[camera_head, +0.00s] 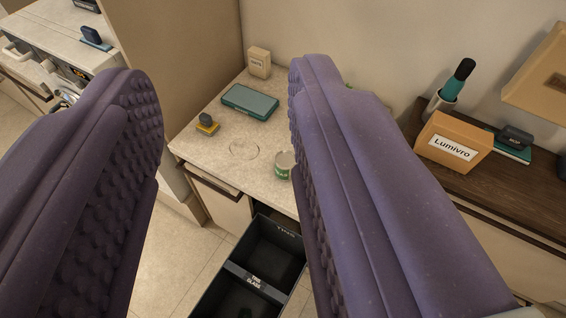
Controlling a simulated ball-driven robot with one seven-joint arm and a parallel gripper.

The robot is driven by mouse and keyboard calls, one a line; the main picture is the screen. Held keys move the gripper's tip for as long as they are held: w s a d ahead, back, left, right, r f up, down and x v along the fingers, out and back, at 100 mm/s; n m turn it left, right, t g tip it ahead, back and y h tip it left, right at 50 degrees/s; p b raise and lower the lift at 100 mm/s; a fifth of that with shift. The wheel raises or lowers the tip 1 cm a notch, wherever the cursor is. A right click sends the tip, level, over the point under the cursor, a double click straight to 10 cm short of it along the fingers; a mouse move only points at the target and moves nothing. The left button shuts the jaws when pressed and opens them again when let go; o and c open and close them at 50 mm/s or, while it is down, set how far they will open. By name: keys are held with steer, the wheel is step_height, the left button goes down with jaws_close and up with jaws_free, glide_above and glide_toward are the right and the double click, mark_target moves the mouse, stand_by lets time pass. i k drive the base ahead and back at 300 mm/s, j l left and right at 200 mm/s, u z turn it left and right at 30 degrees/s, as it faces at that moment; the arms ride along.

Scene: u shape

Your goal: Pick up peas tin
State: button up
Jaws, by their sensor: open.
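A small tin with a green label (283,171) stands on the light countertop (222,130), near its front edge. Its top looks pale and its label is too small to read. It shows in the gap between my fingers, close to the right finger. My gripper (222,80) is open and empty, with two purple studded fingers large in the foreground. The tin is well beyond the fingers and nothing touches it.
A dark two-part bin (262,268) is below the counter edge. A Lumivro box (452,145) stands on the brown counter at right.

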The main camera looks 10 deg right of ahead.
mark_target(285, 160)
steer(key=l, duration=0.3)
steer(key=i+l, duration=0.1)
steer(key=l, duration=0.35)
steer(key=i+l, duration=0.1)
steer(key=l, duration=0.35)
steer(key=i+l+z, duration=0.1)
steer(key=l, duration=0.35)
steer(key=i+j, duration=0.25)
steer(key=i, duration=0.2)
steer(key=i+j+z, duration=0.1)
steer(key=i+j, duration=0.15)
steer(key=i, duration=0.25)
